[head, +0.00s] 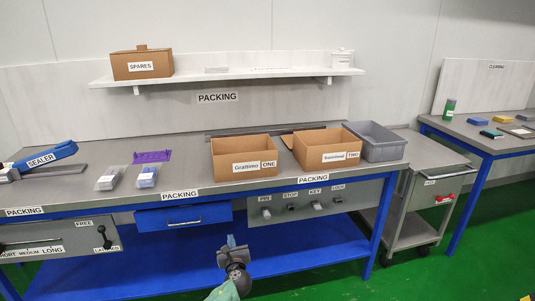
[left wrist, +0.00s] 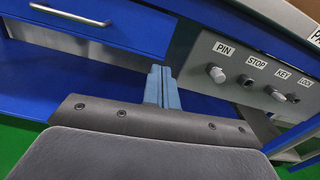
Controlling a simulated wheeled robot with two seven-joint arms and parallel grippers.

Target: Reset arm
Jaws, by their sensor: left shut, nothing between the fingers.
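My left gripper (head: 232,243) is in front of the packing bench, below the level of its grey top. In the left wrist view its blue-grey fingers (left wrist: 162,88) are together with nothing between them. The fingers point toward the bench front, left of the control panel (left wrist: 245,75) with knobs labelled PIN, STOP, KEY and LOCK. That panel also shows in the head view (head: 277,207), to the right of the gripper. The fingers look apart from the bench, though the exact gap is hard to tell. My right gripper is not in view.
On the bench (head: 200,178) stand two open cardboard boxes (head: 245,168) (head: 325,157), a grey bin (head: 385,150), clear packs (head: 108,180) and a blue sealer (head: 48,158). A blue drawer (head: 182,217) and lower shelf (head: 150,265) lie near the gripper. A grey cart (head: 425,200) stands right.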

